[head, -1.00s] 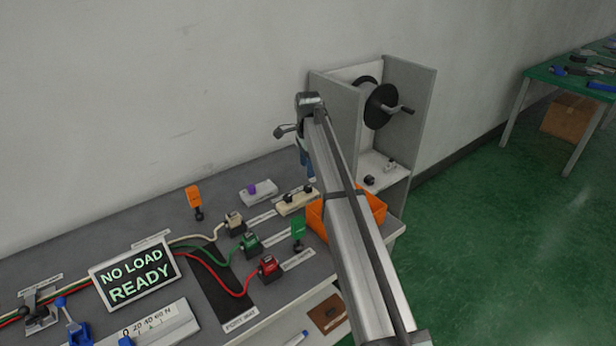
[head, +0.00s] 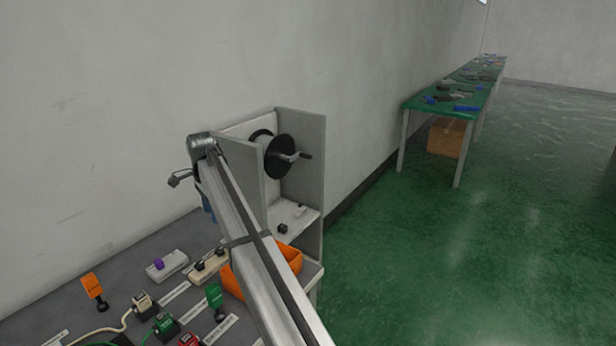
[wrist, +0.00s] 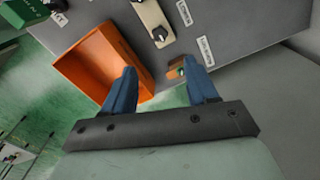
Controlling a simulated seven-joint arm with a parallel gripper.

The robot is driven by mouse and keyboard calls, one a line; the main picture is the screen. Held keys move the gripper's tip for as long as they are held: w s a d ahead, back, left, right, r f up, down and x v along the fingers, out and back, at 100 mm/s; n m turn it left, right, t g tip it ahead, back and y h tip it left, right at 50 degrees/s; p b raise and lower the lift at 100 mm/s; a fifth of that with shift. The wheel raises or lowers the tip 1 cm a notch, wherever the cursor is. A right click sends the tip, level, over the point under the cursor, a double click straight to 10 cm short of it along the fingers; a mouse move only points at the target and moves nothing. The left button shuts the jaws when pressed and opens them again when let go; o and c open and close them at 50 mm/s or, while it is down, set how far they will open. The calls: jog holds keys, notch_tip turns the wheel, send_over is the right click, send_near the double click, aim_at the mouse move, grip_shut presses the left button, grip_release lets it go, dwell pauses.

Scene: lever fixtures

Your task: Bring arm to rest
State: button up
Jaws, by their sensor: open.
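My gripper (wrist: 162,92) shows in the wrist view with its two blue fingers spread apart and nothing between them. It points down over the bench, beside the orange bin (wrist: 88,62). In the head view my arm reaches up and left across the bench end, and the gripper is mostly hidden behind the arm. The orange bin (head: 290,259) is partly covered by my arm there.
A grey open cabinet (head: 310,150) with a black cable reel (head: 279,157) stands close right of my arm. Green floor lies clear to the right, before a green table (head: 450,98).

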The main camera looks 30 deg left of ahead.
jog(key=w+d+f+n+y, duration=0.2)
jog(key=w+d+f+y, duration=0.35)
jog(key=w, duration=0.35)
jog(key=w+d+f+n+y, duration=0.1)
jog(key=w+d+f+y, duration=0.4)
jog(key=w, duration=0.5)
jog(key=d+f+h, duration=0.5)
jog(key=d+f, duration=2.4)
jog(key=d, duration=0.3)
jog(key=s+d+f+g+h, duration=0.1)
jog(key=s+d+f, duration=0.4)
jog(key=d, duration=0.4)
jog(key=s+d+f+g+h, duration=0.1)
jog(key=s+d+f, duration=0.4)
jog(key=d, duration=0.3)
jog(key=s+d+f+g+h, duration=0.1)
jog(key=s+d+f+h, duration=0.1)
jog(key=s+d+f, duration=0.5)
jog(key=s+d+g, duration=0.2)
jog(key=s+d, duration=0.8)
jog(key=s, duration=0.2)
jog(key=s+d+f+g+h, duration=0.1)
jog(key=s+d, duration=0.9)
jog(key=s, duration=0.2)
jog(key=shift+s+f+n+g, duration=0.2)
jog(key=shift+s+n+g, duration=0.05)
jog(key=shift+n+g, duration=0.15)
